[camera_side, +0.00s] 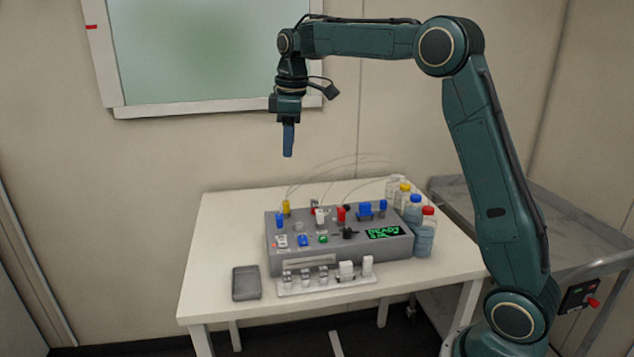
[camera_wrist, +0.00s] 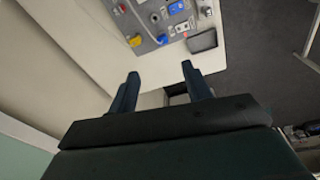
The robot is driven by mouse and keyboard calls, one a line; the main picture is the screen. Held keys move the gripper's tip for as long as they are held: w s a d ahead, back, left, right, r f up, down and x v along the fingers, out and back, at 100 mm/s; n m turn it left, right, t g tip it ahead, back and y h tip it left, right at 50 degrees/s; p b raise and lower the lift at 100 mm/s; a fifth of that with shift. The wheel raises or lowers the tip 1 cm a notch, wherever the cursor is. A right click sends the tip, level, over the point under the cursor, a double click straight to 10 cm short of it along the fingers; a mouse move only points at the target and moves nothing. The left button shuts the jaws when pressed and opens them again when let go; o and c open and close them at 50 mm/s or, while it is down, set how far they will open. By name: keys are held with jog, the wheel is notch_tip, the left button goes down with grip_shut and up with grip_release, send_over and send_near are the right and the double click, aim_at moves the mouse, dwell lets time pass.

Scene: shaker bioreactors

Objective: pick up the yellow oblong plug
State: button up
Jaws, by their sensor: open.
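The yellow plug (camera_side: 286,208) stands at the back left corner of the grey bioreactor box (camera_side: 340,262). In the wrist view the yellow plug (camera_wrist: 135,40) shows at the box's edge, above the left fingertip. My gripper (camera_side: 288,153) hangs pointing down, high above the table and well clear of the plug. In the wrist view my gripper (camera_wrist: 160,70) has its two fingers apart with nothing between them.
Blue, red, white and black parts crowd the top of the box beside the plug. Thin tubes arch above it. Bottles (camera_side: 423,235) stand at the right. A white rack (camera_side: 326,283) and a dark tray (camera_side: 246,283) lie in front. The table's left side (camera_side: 220,235) is clear.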

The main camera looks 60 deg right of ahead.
jog(key=n+g, duration=0.1)
jog(key=n, duration=0.1)
send_over(286, 202)
notch_tip(286, 202, down, 7)
jog(key=shift+w+f, duration=0.15)
jog(key=shift+f, duration=0.5)
jog(key=shift+f, duration=4.3)
jog(key=shift+f, duration=2.6)
jog(key=c, duration=1.1)
